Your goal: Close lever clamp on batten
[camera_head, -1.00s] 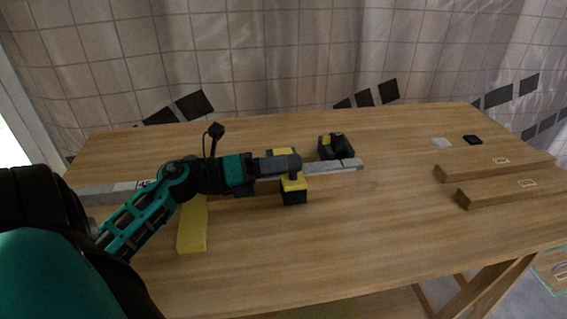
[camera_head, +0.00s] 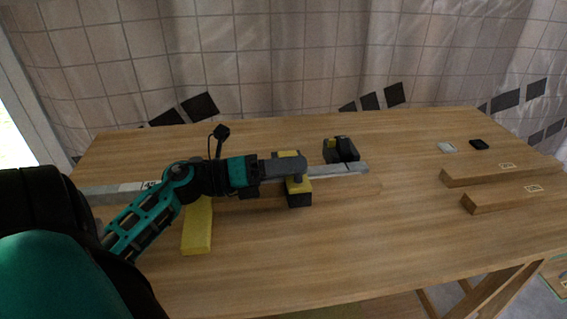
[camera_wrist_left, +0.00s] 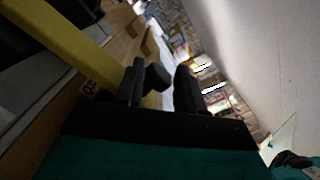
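A long pale grey batten (camera_head: 350,169) lies across the table, partly hidden behind my left arm. A yellow and black clamp (camera_head: 299,193) is at the batten, near its right end. My left gripper (camera_head: 290,164) is right above this clamp and hides its upper part. In the left wrist view the two dark fingers (camera_wrist_left: 158,88) stand apart, with a dark rounded knob (camera_wrist_left: 157,76) between them. The knob is close to the left finger; a gap shows to the right finger. I cannot tell whether they touch. My right gripper is not in view.
A second black and yellow clamp-like device (camera_head: 341,150) stands just behind the batten. The front middle of the table is clear.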

